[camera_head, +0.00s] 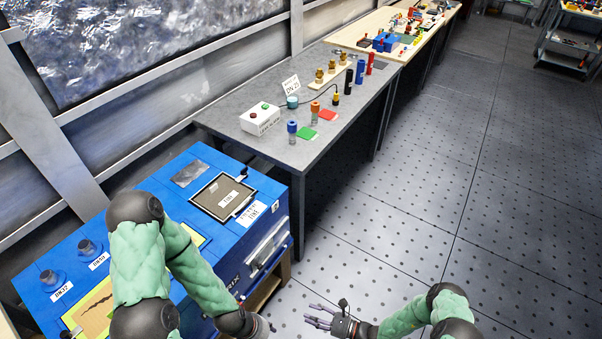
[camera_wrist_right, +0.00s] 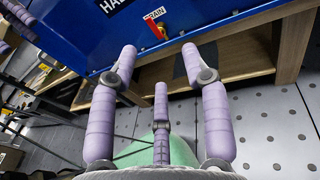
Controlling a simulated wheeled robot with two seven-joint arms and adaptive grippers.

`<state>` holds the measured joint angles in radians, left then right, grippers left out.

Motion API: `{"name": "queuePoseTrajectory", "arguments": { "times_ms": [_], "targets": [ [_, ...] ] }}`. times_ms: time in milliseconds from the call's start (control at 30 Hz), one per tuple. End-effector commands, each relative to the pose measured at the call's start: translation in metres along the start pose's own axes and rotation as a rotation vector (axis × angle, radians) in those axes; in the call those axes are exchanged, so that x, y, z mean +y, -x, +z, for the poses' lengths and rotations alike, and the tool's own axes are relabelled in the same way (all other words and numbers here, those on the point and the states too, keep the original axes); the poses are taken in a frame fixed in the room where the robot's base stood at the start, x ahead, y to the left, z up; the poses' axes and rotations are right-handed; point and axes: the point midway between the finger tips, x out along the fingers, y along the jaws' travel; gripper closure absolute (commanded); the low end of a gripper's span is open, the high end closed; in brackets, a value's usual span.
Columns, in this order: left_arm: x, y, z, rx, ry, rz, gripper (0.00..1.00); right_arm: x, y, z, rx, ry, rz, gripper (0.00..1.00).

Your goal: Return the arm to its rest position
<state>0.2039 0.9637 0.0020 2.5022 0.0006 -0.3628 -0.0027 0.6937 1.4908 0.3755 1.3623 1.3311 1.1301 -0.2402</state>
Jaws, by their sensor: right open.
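My right gripper (camera_head: 314,316) is at the bottom of the head view, over the perforated floor to the right of the blue cabinet. Its purple fingers point left, and the arm comes in from the lower right. In the right wrist view the gripper (camera_wrist_right: 160,62) has its fingers spread, with nothing between them. My left arm, in a green sleeve, reaches across the front of the blue cabinet (camera_head: 226,163). Its wrist (camera_head: 243,325) is at the bottom edge, and its fingers do not show clearly there.
A grey workbench (camera_head: 228,115) with a white button box (camera_head: 260,119) and several fittings stands behind the cabinet. A wooden stand (camera_wrist_right: 252,52) lies beneath the cabinet. The floor (camera_head: 440,180) on the right is clear. A shelf cart (camera_head: 569,45) stands at the far right.

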Motion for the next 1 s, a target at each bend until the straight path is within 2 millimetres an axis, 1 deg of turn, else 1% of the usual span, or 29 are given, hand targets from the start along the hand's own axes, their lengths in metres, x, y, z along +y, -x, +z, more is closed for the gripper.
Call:
{"name": "queuePoseTrajectory", "arguments": {
  "times_ms": [167, 200, 267, 333, 433, 500, 567, 600, 667, 700, 800, 900, 1000],
  "targets": [
    [0.000, 0.000, 0.001, -0.002, -0.001, 0.000, 0.60, 0.031, -0.001, 0.006, 0.089, 0.040, 0.173, 0.52],
    [0.000, 0.000, 0.001, -0.002, -0.001, 0.000, 0.60, 0.040, 0.000, 0.007, 0.113, 0.052, 0.219, 0.52],
    [0.000, 0.000, 0.001, -0.002, -0.001, 0.000, 0.60, 0.053, 0.004, 0.009, 0.154, 0.078, 0.290, 0.52],
    [0.000, 0.000, 0.001, -0.002, -0.001, 0.000, 0.60, 0.070, 0.010, 0.011, 0.209, 0.119, 0.385, 0.52],
    [0.000, 0.000, 0.001, -0.002, -0.001, 0.000, 0.60, 0.095, 0.026, 0.015, 0.310, 0.211, 0.549, 0.52],
    [0.000, 0.000, 0.001, -0.002, -0.001, 0.000, 0.60, 0.110, 0.043, 0.019, 0.395, 0.309, 0.675, 0.52],
    [0.000, 0.000, 0.001, -0.002, -0.001, 0.000, 0.60, 0.118, 0.060, 0.022, 0.468, 0.412, 0.776, 0.52],
    [0.000, 0.000, 0.001, -0.002, -0.001, 0.000, 0.60, 0.120, 0.071, 0.025, 0.514, 0.487, 0.836, 0.52],
    [0.000, 0.000, 0.001, -0.002, -0.001, 0.000, 0.60, 0.120, 0.086, 0.030, 0.578, 0.610, 0.914, 0.52],
    [0.000, 0.000, 0.001, -0.002, -0.001, 0.000, 0.60, 0.118, 0.095, 0.035, 0.616, 0.697, 0.957, 0.52],
    [0.000, 0.000, 0.001, -0.002, -0.001, 0.000, 0.60, 0.106, 0.109, 0.051, 0.693, 0.927, 1.030, 0.52],
    [0.000, 0.000, 0.001, -0.002, -0.001, 0.000, 0.60, 0.093, 0.112, 0.071, 0.735, 1.141, 1.057, 0.52],
    [0.000, 0.000, 0.001, -0.002, -0.001, 0.000, 0.60, 0.085, 0.109, 0.090, 0.750, 1.306, 1.053, 0.52]
  ]
}}
